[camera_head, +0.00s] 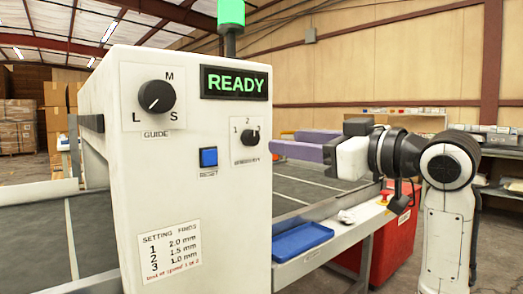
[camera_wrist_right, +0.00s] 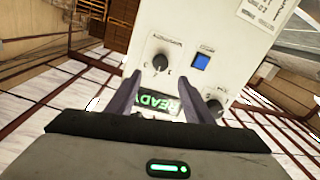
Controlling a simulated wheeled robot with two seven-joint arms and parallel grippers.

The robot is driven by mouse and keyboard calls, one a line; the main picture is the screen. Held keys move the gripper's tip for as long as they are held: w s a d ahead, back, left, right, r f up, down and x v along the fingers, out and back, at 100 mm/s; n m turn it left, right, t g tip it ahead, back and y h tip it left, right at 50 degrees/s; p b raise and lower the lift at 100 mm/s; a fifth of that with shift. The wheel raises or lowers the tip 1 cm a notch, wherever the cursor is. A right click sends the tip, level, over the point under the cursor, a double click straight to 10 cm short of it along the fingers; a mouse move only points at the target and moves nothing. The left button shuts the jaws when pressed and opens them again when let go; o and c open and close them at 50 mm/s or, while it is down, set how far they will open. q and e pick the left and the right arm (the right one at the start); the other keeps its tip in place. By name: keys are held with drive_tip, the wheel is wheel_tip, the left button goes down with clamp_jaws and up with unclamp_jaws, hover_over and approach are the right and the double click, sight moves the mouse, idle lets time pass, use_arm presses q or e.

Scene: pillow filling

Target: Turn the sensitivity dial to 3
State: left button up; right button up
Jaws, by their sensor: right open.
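The sensitivity dial (camera_head: 249,138) is a small dark knob on the white machine panel, with 1 at its left and 2 above it. Its label below is too blurred to read, and I cannot tell its pointer's direction for sure. It also shows in the right wrist view (camera_wrist_right: 160,62), which sees the panel upside down, in line with the gap between my fingers. My right gripper (camera_wrist_right: 159,75) is open and empty, apart from the dial. In the head view my right gripper (camera_head: 345,154) is at the right of the panel. My left gripper is not in view.
A larger guide dial (camera_head: 156,96) points toward L. A blue reset button (camera_head: 208,157) and a lit READY display (camera_head: 235,83) share the panel. A setting card (camera_head: 172,251) is below. A blue tray (camera_head: 302,240) and red cabinet (camera_head: 395,240) stand to the right.

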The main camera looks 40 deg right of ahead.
sight(254, 138)
drive_tip(key=w, duration=0.3)
drive_tip(key=w+a, duration=0.1)
drive_tip(key=w, duration=0.5)
drive_tip(key=shift+w+a+b, duration=0.15)
drive_tip(key=shift+b, duration=0.15)
drive_tip(key=shift+c, duration=0.2)
drive_tip(key=c, duration=1)
